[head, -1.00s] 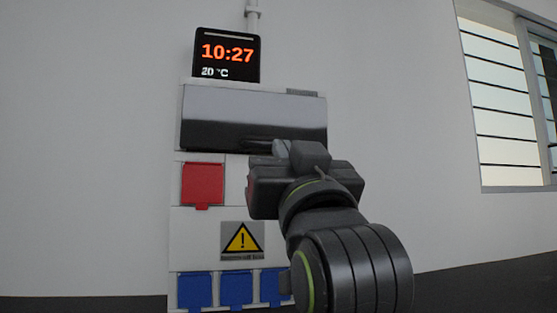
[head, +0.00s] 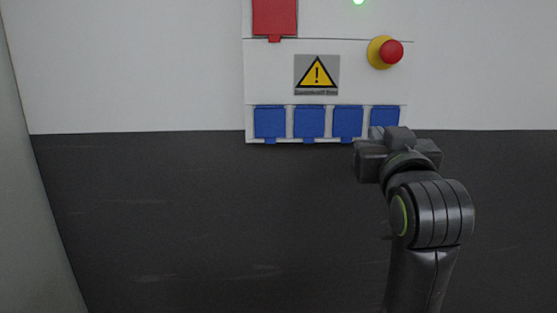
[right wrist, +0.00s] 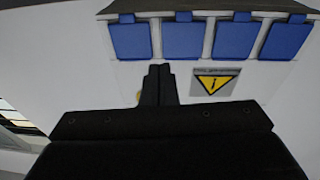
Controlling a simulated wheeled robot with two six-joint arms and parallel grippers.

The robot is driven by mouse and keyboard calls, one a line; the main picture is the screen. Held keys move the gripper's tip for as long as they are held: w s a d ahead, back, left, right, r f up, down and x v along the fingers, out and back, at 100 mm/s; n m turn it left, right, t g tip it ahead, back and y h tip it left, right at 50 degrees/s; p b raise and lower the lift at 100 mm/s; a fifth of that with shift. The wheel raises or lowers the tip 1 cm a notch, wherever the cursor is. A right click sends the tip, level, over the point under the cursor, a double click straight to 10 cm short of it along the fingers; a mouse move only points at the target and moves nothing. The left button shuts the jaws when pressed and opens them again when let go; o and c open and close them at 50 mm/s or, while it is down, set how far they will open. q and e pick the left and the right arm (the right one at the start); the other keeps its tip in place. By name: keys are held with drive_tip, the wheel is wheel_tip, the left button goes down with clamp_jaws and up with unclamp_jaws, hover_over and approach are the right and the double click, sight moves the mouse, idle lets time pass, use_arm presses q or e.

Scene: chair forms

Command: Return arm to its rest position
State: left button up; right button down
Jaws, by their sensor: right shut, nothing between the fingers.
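My right gripper (head: 390,132) is low in front of the wall panel (head: 270,75) in the head view, overlapping the rightmost blue socket cover (head: 385,116). Its arm comes up from the bottom right. In the right wrist view the two dark fingers (right wrist: 160,84) are together with nothing between them. The wrist picture appears upside down, with the blue covers (right wrist: 182,40) at the top and the yellow warning sign (right wrist: 215,83) beside the fingers. I cannot tell how far the gripper is from the panel. My left gripper is not in view.
The panel carries a red cover (head: 275,17), a warning sign (head: 317,75), a red emergency button (head: 391,52) on a yellow base and a lit green lamp (head: 358,2). The dark area (head: 200,220) below is clear. A pale grey surface (head: 30,200) stands at the left edge.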

drive_tip(key=s+d+f+g, duration=0.2)
drive_tip(key=d+f+g, duration=0.1)
drive_tip(key=f, duration=0.8)
drive_tip(key=s+d+f+g+h, duration=0.1)
drive_tip(key=s+d+f+g, duration=0.15)
drive_tip(key=f, duration=0.85)
drive_tip(key=s+d+f+g, duration=0.1)
drive_tip(key=d+f+g, duration=0.15)
drive_tip(key=f, duration=0.85)
drive_tip(key=s+d+f+g, duration=0.35)
drive_tip(key=s+f, duration=0.65)
drive_tip(key=s, duration=0.4)
drive_tip(key=s+d+f+g, duration=0.2)
drive_tip(key=s+f+g, duration=0.3)
drive_tip(key=s+f, duration=0.75)
wheel_tip(320, 180, down, 24)
drive_tip(key=s+d+b, duration=0.1)
drive_tip(key=d, duration=0.1)
drive_tip(key=s+a+f+g+b, duration=0.1)
drive_tip(key=s+f+g, duration=0.1)
drive_tip(key=s+f, duration=1.3)
drive_tip(key=shift+s+a+f+m+y+b, duration=0.2)
drive_tip(key=shift+s+f+m+y+b, duration=0.15)
drive_tip(key=shift+f, duration=1.05)
